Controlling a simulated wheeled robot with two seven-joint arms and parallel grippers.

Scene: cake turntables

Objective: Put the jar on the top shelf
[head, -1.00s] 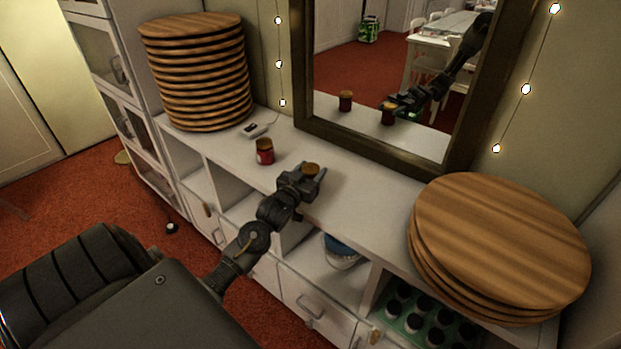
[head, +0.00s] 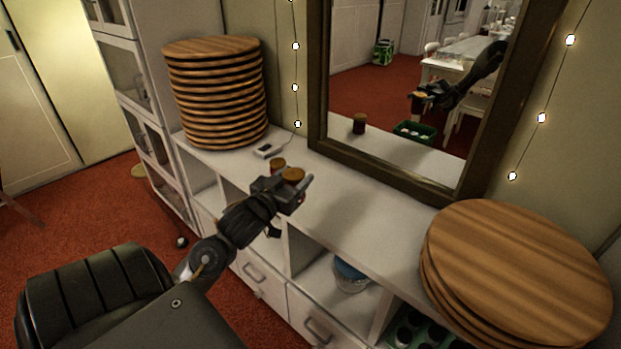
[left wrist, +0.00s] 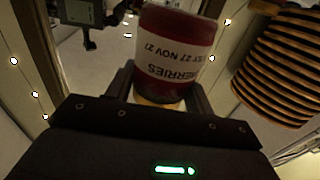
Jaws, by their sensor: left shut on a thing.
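My left gripper (head: 281,187) is shut on a jar with a brown-orange lid (head: 293,174), held above the white sideboard top. A second jar with a similar lid (head: 277,163) stands just behind, mostly hidden by my gripper and the held jar. The mirror shows the held jar raised and the other jar standing on the sideboard. My right gripper is not in view. I cannot tell which surface is the top shelf.
A tall stack of round wooden boards (head: 215,95) stands at the sideboard's left end, and a lower stack (head: 515,265) at its right. A framed mirror (head: 317,75) rises behind. A tub (head: 350,277) sits in an open compartment below. The sideboard top (head: 365,215) is clear in the middle.

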